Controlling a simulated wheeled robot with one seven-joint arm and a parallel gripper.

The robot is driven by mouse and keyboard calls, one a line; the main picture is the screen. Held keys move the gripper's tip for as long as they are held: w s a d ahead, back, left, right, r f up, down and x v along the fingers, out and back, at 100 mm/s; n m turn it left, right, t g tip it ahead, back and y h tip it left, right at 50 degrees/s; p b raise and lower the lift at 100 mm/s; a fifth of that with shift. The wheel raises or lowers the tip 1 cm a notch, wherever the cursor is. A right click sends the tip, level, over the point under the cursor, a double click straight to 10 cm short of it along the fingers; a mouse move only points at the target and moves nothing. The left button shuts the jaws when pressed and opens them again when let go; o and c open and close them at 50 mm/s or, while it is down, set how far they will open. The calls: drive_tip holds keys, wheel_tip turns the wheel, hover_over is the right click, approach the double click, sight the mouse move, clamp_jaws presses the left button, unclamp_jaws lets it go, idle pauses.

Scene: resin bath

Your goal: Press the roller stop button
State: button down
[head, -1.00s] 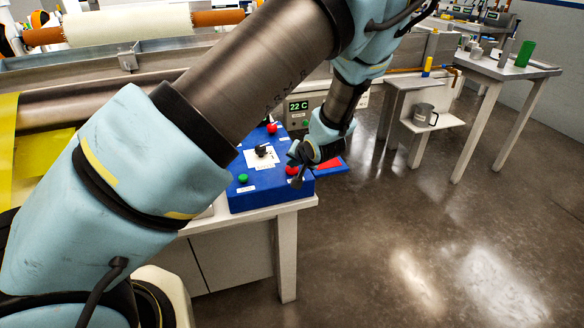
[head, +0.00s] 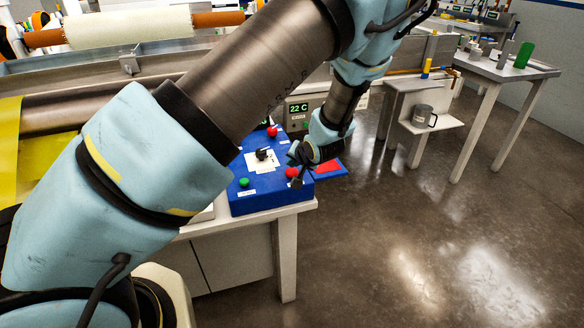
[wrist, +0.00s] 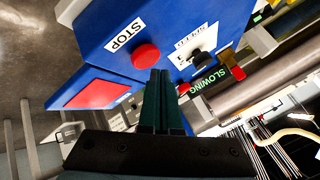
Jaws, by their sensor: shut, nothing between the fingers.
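The blue control box (head: 272,196) stands on a white table. In the wrist view, a red round button (wrist: 145,56) sits next to a white label reading STOP (wrist: 124,35). My gripper (wrist: 161,72) is shut and empty, its dark fingertips right beside the lower right edge of that button. I cannot tell whether they touch it. In the head view, my gripper (head: 297,182) is at the box's right front, where the red button (head: 291,172) shows just beside it. A black knob (wrist: 205,41) with a SPEED label is on the same face. A display reads SLOWING (wrist: 208,80) in green.
The box also carries a green button (head: 244,182) and another red button (head: 272,131). A red panel (head: 328,165) lies at its right. A display behind reads 22 C (head: 298,107). A grey mug (head: 423,115) stands on a low shelf. The floor at right is clear.

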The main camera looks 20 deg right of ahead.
sight(293, 173)
drive_tip(key=shift+r, duration=0.1)
wheel_tip(293, 173, up, 5)
drive_tip(key=p, duration=0.6)
idle(0.4)
idle(0.5)
drive_tip(key=w+a+r+n+g+h+b, duration=0.1)
drive_tip(key=a+r+n+g, duration=0.15)
drive_tip(key=a, duration=0.55)
drive_tip(key=w+a+r+n+g, duration=0.1)
drive_tip(key=a+r+n+g, duration=0.1)
drive_tip(key=a+r, duration=0.35)
drive_tip(key=s+a+r+n+g, duration=0.1)
drive_tip(key=s+a+r, duration=0.1)
drive_tip(key=s+a, duration=0.2)
drive_tip(key=s+a+r+n+g, duration=0.1)
drive_tip(key=s+a+r, duration=0.2)
drive_tip(key=a, duration=0.8)
drive_tip(key=s+a+r+n+g+y, duration=0.1)
drive_tip(key=s+a, duration=0.3)
drive_tip(key=a, duration=0.4)
drive_tip(key=shift+s+r+b, duration=0.35)
drive_tip(key=shift+r+b, duration=0.1)
drive_tip(key=shift+r, duration=0.2)
